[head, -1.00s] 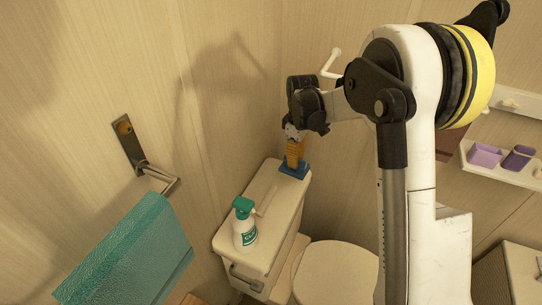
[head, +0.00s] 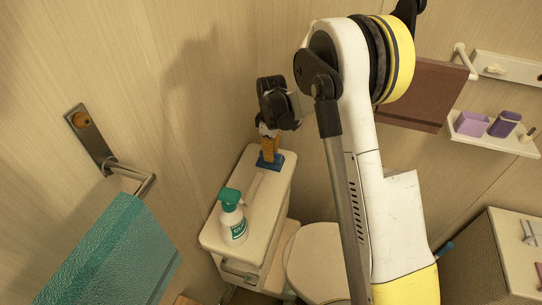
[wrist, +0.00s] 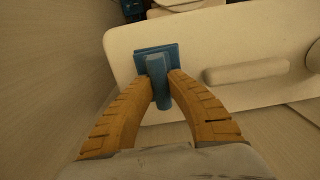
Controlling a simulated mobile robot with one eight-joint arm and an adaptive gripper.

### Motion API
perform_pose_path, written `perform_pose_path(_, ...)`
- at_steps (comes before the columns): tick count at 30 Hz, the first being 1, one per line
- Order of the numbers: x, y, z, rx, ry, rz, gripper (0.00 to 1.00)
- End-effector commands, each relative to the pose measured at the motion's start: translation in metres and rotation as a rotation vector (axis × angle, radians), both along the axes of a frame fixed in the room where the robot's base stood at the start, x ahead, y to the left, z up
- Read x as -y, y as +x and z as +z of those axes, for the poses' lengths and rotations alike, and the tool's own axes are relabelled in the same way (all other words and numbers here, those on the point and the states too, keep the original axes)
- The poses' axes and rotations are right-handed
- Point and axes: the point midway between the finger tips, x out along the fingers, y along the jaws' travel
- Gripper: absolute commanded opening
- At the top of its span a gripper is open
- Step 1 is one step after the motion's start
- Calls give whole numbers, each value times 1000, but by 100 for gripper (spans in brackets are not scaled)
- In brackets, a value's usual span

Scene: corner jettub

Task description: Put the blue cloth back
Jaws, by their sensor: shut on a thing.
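The blue cloth (head: 271,165) is at the far end of the white toilet tank lid (head: 220,232). In the wrist view the blue cloth (wrist: 156,66) shows as a flat square with a raised narrow ridge. My gripper (head: 268,152) points down at it from above. In the wrist view the two orange fingers of my gripper (wrist: 160,82) close on the ridge from both sides. The flat part appears to rest on or just above the lid; I cannot tell which.
A white spray bottle with a green top (head: 233,218) stands on the near part of the lid. A teal towel (head: 115,255) hangs from a wall bar (head: 140,178) at left. A brown towel (head: 420,95) and a shelf with purple containers (head: 490,125) are at right.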

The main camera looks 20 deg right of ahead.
Motion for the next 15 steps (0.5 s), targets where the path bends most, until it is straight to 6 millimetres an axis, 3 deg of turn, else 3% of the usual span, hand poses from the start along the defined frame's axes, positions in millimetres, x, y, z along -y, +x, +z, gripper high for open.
perform_pose_path(9,0,0,-3,0,0,0,0)
perform_pose_path(10,0,0,-2,0,0,0,28)
perform_pose_path(11,0,0,-2,0,0,0,37)
perform_pose_path(15,0,0,-1,0,0,0,37)
